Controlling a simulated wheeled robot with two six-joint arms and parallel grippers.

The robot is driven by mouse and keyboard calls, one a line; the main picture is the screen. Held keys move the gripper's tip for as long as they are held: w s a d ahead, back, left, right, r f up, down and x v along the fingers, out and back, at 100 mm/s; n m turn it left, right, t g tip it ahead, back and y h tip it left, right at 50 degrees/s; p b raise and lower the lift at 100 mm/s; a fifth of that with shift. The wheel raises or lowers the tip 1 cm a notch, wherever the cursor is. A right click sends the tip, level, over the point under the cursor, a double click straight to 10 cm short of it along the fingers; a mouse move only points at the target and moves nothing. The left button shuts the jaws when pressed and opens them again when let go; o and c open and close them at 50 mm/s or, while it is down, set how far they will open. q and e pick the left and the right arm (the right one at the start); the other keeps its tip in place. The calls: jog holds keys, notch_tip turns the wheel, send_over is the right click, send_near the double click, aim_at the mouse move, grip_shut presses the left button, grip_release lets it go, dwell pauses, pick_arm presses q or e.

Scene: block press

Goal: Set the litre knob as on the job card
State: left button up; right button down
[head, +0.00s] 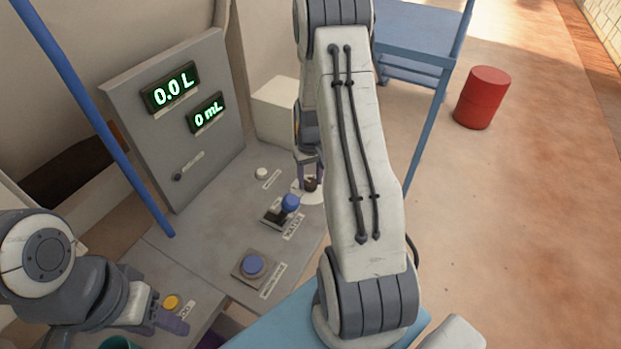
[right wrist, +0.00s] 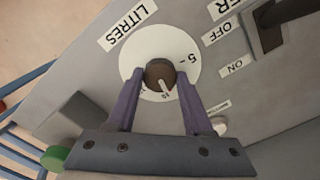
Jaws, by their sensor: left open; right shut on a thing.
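The litre knob (right wrist: 155,70) is brown with a pale pointer line. It sits on a white round dial (right wrist: 187,50) beside a LITRES label (right wrist: 127,23). In the right wrist view the pointer is toward the lower right, and a 5 mark is on the dial's right. My right gripper (right wrist: 160,76) is shut on the knob, with a purple finger on each side. In the head view the knob (head: 311,184) is partly hidden by my right arm. A display (head: 171,87) reads 0.0 L. My left gripper (head: 172,318) is open near a yellow button (head: 170,301). I cannot make out a job card.
A second display (head: 206,112) reads 0 mL. A white block (head: 277,112) stands behind. A red drum (head: 483,97) and a blue frame (head: 415,35) are farther right.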

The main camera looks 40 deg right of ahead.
aim_at(310, 182)
jog(key=shift+m, duration=1.2)
jog(key=shift+c, duration=1.5)
grip_release()
jog(key=shift+r, duration=0.1)
notch_tip(310, 182, up, 10)
jog(key=b, duration=0.1)
jog(key=shift+r, duration=0.15)
